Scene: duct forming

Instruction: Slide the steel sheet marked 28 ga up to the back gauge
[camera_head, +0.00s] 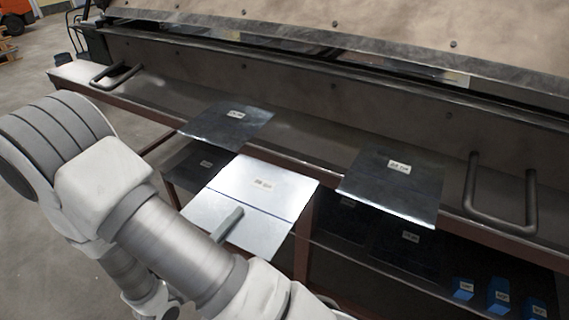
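Three flat sheets lie near the front edge of the brake's bed: a dark one at left (215,128), a bright silver one in the middle (290,190) with a dark line across it, and a dark one at right (375,195). Each has a small white label, too small to read surely, so I cannot tell which is marked 28 ga. All three overhang the front edge. A grey bar, perhaps a finger of my gripper (228,224), shows over the near part of the silver sheet. The rest of my gripper is hidden behind my arm or out of frame. No back gauge is clearly identifiable.
The long steel machine (300,70) fills the back. Bar handles stand at its left (118,75) and right (500,205). A lower shelf (360,255) holds dark sheets and blue blocks (497,294).

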